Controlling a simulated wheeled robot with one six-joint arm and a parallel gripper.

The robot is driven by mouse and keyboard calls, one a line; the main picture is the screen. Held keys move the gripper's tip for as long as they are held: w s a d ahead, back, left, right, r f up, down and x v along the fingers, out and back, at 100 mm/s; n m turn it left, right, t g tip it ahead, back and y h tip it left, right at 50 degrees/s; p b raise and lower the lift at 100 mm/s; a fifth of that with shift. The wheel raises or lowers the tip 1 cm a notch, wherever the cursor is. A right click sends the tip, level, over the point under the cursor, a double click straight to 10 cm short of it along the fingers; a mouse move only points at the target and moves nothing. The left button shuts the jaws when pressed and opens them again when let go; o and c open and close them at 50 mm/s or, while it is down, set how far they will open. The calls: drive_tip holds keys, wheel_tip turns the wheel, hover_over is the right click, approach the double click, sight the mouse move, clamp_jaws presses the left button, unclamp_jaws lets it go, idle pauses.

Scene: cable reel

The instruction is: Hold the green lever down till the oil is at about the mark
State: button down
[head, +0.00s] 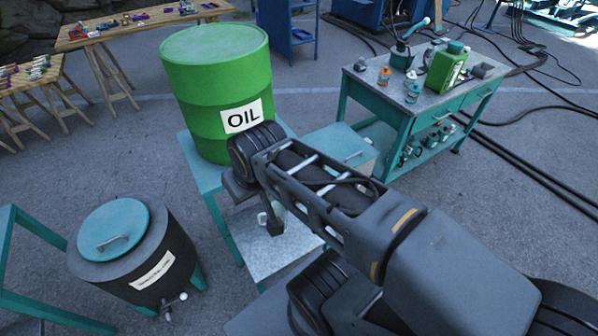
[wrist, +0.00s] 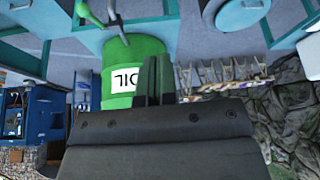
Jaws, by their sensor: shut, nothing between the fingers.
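A large green drum labelled OIL (head: 217,85) stands on a teal stand (head: 203,165). It also shows in the wrist view (wrist: 130,60), where its label is upside down. In the head view my arm hides the drum's lower front. A pale vessel (head: 277,211) is partly hidden behind my gripper; neither oil level nor mark can be made out.
A dark bin with a teal lid (head: 114,228) and a tap stands at the lower left. A teal workbench (head: 420,95) with cans, a green canister (head: 446,68) and tools stands at the right. Wooden tables (head: 130,28) stand behind. Black cables cross the floor at right.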

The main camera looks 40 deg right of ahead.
drive_tip(key=w+d+f+n+g+b, duration=0.1)
drive_tip(key=w+d+f+n+b, duration=0.1)
drive_tip(key=d+n, duration=0.3)
drive_tip(key=w+d+f+n+g+y+b, duration=0.1)
drive_tip(key=w+d+n, duration=0.4)
drive_tip(key=d, duration=0.6)
drive_tip(key=w+d+f+n+g+y+b, duration=0.1)
drive_tip(key=w+d+f+n+g+b, duration=0.1)
drive_tip(key=d, duration=0.6)
wheel_tip(320, 180, down, 3)
drive_tip(key=w+n+b, duration=0.1)
drive_tip(key=w+n, duration=0.1)
drive_tip(key=n, duration=0.2)
drive_tip(key=shift+w+n, duration=0.15)
drive_tip(key=shift+n, duration=0.25)
drive_tip(key=a+f, duration=0.1)
drive_tip(key=f, duration=0.3)
drive_tip(key=f+p, duration=0.1)
drive_tip(key=f, duration=0.4)
drive_tip(key=w+a+f, duration=0.1)
drive_tip(key=f, duration=0.3)
drive_tip(key=shift+a+f+p, duration=0.3)
drive_tip(key=shift+f, duration=0.05)
